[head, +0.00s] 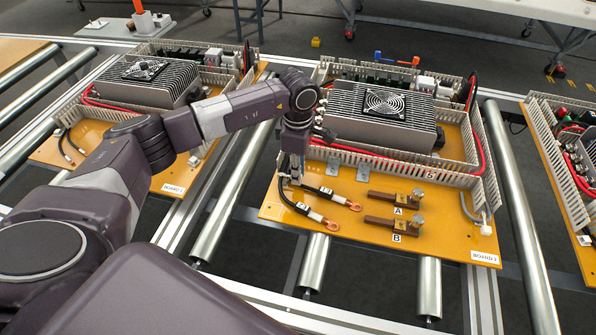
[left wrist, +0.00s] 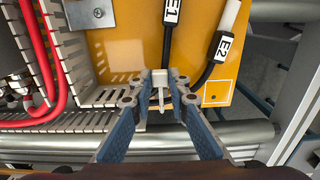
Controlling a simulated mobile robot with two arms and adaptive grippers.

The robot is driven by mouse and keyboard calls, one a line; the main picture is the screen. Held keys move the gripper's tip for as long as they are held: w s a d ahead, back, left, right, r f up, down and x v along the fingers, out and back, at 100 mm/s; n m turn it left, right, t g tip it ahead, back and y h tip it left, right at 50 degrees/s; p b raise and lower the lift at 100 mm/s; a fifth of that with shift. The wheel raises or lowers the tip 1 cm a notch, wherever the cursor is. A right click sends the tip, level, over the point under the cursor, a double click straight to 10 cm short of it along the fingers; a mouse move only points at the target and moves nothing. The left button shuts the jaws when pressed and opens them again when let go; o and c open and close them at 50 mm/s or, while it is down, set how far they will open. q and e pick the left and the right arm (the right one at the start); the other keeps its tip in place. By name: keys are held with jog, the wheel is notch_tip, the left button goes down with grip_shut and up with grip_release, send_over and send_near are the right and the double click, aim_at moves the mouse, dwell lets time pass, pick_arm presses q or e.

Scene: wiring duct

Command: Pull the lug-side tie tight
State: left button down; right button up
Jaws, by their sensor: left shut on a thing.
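My left gripper (head: 290,180) is low over the left edge of Board 2, where two black cables leave the wiring duct. In the left wrist view its blue-grey fingers (left wrist: 159,84) are shut on a small white tie (left wrist: 159,92), standing between the fingertips. Cable E1 (left wrist: 168,45) and cable E2 (left wrist: 206,72) run right beside the fingertips. Their copper lugs (head: 353,206) (head: 332,225) lie free on the orange board. The gripper hides where the tie meets the cables, so I cannot tell how tight its loop is. My right gripper is not in view.
The slotted wiring duct (head: 395,169) and red cable border the finned unit (head: 381,112). Terminal blocks A (head: 398,198) and B (head: 392,224) sit right of the lugs. Metal rollers (head: 313,262) carry the board. Board 1 (head: 92,150) stands to the left.

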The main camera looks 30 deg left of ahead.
pick_arm(q)
jog(key=d, duration=0.2)
jog(key=w+d+b, duration=0.1)
jog(key=d, duration=0.1)
jog(key=shift+w+d, duration=0.1)
jog(key=shift+d, duration=0.05)
jog(key=c, duration=1.8)
grip_release()
jog(key=shift+c, duration=0.2)
jog(key=shift+r, duration=0.1)
notch_tip(320, 180, up, 12)
